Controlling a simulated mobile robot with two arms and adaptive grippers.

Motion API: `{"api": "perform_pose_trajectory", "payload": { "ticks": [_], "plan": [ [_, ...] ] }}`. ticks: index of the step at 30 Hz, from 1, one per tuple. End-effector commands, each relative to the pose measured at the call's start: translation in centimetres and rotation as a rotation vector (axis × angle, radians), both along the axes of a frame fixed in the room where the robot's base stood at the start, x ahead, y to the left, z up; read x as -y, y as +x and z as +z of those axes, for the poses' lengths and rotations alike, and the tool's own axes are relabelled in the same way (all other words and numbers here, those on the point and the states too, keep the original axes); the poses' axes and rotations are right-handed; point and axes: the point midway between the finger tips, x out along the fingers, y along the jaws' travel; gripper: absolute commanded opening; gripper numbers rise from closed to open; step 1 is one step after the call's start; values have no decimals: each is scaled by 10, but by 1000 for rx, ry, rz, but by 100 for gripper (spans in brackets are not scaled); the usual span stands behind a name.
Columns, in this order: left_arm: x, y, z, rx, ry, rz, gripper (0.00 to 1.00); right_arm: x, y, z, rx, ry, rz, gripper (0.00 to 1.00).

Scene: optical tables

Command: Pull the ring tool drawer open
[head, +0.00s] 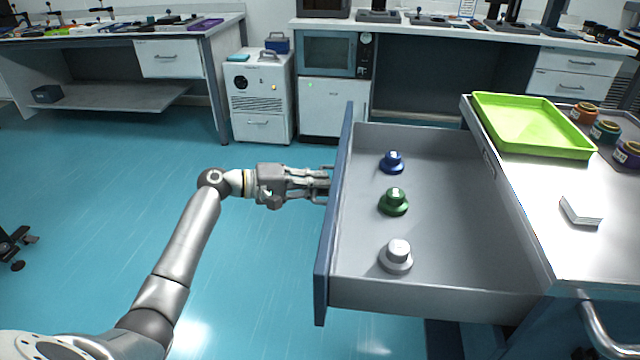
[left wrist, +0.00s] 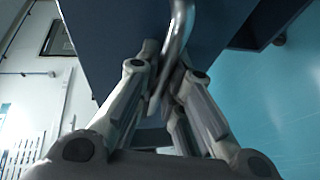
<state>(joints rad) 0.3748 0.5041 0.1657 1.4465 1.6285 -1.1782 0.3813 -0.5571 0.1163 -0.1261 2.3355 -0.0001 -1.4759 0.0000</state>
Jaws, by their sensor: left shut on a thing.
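The ring tool drawer (head: 450,285) stands pulled far out of the bench on the right, its blue front (head: 333,220) facing left. Inside stand a blue ring tool (head: 392,163), a green one (head: 393,203) and a white one (head: 397,257), in a row. My left gripper (head: 325,184) is at the drawer front, and its fingertips are partly hidden by the front's edge. In the left wrist view its fingers (left wrist: 165,85) are closed around the curved metal handle (left wrist: 179,30) on the blue front. My right gripper is not in view.
On the bench top (head: 540,190) are a green tray (head: 530,125), several small jars (head: 605,131) and a white block (head: 581,212). Clear blue floor (head: 110,150) lies left of the drawer. Cabinets and a white wheeled unit (head: 262,95) stand at the back.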

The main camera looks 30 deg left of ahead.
Motion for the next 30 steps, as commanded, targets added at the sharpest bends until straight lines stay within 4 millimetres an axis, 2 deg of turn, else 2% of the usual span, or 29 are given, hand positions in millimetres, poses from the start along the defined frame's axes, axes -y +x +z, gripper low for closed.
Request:
{"api": "perform_pose_trajectory", "payload": {
  "ticks": [2,3,5,17,20,30],
  "plan": [
    [1,0,-1,-3,2,-2,0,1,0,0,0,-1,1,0],
    [1,0,-1,-2,1,-2,12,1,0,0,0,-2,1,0],
    [1,0,-1,-2,1,-2,19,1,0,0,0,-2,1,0],
    [-4,-4,0,-2,1,0,19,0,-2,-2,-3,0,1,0],
    [-15,-12,3,-2,1,1,19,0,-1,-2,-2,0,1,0],
    [-67,-58,15,-3,2,0,19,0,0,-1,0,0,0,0]
  ]
}}
